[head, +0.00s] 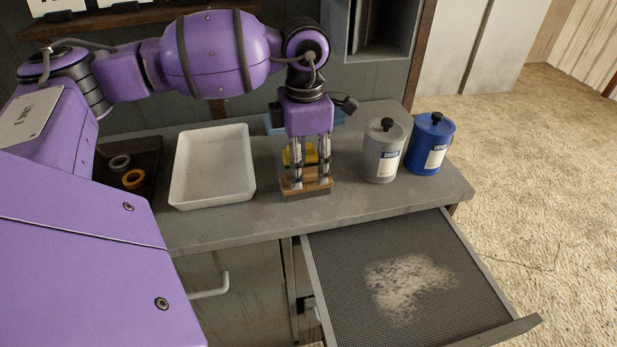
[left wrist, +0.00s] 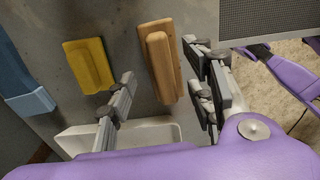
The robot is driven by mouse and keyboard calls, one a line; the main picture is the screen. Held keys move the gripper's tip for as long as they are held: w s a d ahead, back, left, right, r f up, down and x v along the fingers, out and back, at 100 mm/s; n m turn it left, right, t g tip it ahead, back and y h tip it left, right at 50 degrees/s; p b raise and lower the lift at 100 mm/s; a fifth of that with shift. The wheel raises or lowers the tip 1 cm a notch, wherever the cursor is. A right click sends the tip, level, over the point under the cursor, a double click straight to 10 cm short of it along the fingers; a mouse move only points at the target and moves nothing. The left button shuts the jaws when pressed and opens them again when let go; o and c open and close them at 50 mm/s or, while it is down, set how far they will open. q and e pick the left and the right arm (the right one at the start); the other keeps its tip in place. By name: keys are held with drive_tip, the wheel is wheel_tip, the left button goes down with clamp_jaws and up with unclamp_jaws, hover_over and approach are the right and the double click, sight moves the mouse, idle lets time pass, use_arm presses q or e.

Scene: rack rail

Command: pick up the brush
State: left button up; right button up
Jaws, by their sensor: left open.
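The brush (head: 306,190) is a wooden block with a raised wooden grip along its top and a dark underside. It lies on the grey worktop (head: 225,226) near its front edge. It also shows in the left wrist view (left wrist: 157,62). My left gripper (head: 311,182) points down over the brush, with its fingers apart. In the left wrist view the open fingers (left wrist: 165,88) lie on either side of the brush's line, and nothing is held between them. The fingers partly hide the brush in the head view.
A yellow block with a raised grip (head: 300,154) lies just behind the brush. A white tray (head: 178,190) stands left. A grey canister (head: 384,150) and a blue canister (head: 430,143) stand right. An open drawer (head: 340,285) juts out below the worktop.

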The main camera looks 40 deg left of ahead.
use_arm(q)
drive_tip(key=shift+f, duration=1)
use_arm(e)
drive_tip(key=shift+w+r, duration=0.3)
drive_tip(key=shift+w, duration=0.05)
use_arm(q)
drive_tip(key=c, duration=1.1)
drive_tip(key=shift+r, duration=0.1)
drive_tip(key=shift+r, duration=0.45)
wheel_tip(320, 180, up, 3)
drive_tip(key=shift+s+f, duration=0.1)
drive_tip(key=shift+f, duration=0.1)
drive_tip(key=s+r+p, duration=0.1)
drive_tip(key=s+r, duration=0.8)
drive_tip(key=s, duration=0.4)
drive_tip(key=shift+s+a+r, duration=0.15)
drive_tip(key=shift+s+a, duration=0.1)
drive_tip(key=shift+s, duration=0.15)
use_arm(e)
drive_tip(key=shift+w+r, duration=0.1)
drive_tip(key=shift+r, duration=0.4)
